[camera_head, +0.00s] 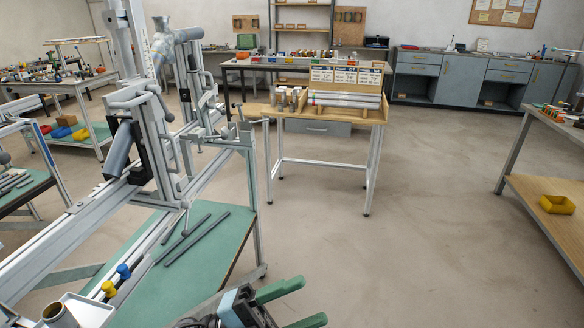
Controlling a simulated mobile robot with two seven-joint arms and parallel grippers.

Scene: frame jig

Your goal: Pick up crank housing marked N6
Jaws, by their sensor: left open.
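My left gripper (314,300) is low in the view, its two green fingers pointing right and spread apart. It is open, with nothing between the fingers, over the floor beside the frame jig (158,130). No marking N6 can be read, so I cannot tell which part is the crank housing. Small upright metal pieces (284,98) stand at the left of the wooden bench (258,109), too small to identify. A short hollow cylinder (58,313) stands in a white holder at the lower left; no mark shows on it. My right gripper is not in view.
The jig's green shelf (215,248) holds dark rods. A labelled rack (345,76) and tubes lie on the wooden bench. A yellow bin (557,204) sits on the right table's lower shelf. Grey cabinets (470,78) line the back wall. The floor (430,200) in the middle is clear.

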